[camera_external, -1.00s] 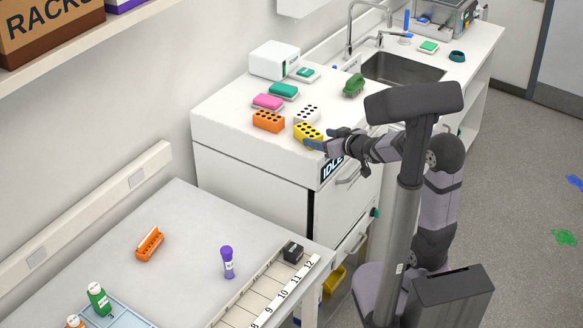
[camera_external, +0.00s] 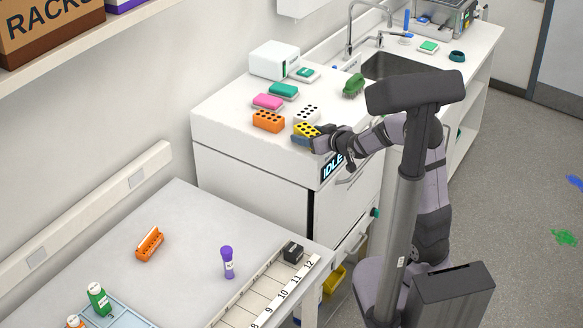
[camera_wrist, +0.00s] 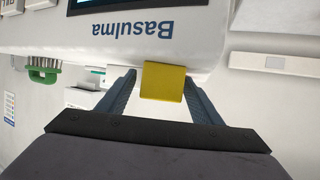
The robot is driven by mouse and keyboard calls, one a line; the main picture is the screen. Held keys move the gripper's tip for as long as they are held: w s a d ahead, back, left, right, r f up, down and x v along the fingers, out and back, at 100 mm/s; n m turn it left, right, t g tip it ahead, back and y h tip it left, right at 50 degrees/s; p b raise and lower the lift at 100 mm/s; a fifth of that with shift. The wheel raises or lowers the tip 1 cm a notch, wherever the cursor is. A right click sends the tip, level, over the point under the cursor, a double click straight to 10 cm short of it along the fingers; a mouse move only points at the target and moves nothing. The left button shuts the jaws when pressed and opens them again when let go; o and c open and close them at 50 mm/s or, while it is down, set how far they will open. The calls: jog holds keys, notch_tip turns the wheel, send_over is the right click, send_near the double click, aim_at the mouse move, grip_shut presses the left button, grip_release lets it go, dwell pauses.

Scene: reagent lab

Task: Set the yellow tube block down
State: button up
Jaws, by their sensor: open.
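The yellow tube block (camera_external: 308,129) stands on the white counter near its front edge, just in front of the white tube block (camera_external: 307,112). My gripper (camera_external: 302,138) is at the block, and a blue-grey finger hides much of its near face. In the wrist view, the yellow block (camera_wrist: 164,81) sits between the fingertips of my gripper (camera_wrist: 160,82). The jaws are open, with a narrow gap at the left finger; contact at the right finger cannot be told.
An orange block (camera_external: 268,122) stands to the left, with pink (camera_external: 267,102) and teal (camera_external: 284,90) items behind it. A green brush (camera_external: 354,86) lies near the sink (camera_external: 385,66). The counter between the brush and the blocks is fairly clear.

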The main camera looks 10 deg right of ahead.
aim_at(308, 130)
jog(key=shift+w+a+f, duration=0.15)
jog(key=shift+w, duration=0.15)
jog(key=shift+c, duration=0.3)
jog(key=c, duration=1.3)
notch_tip(308, 130, up, 10)
jog(key=shift+r+p, duration=0.1)
jog(key=shift+p, duration=0.9)
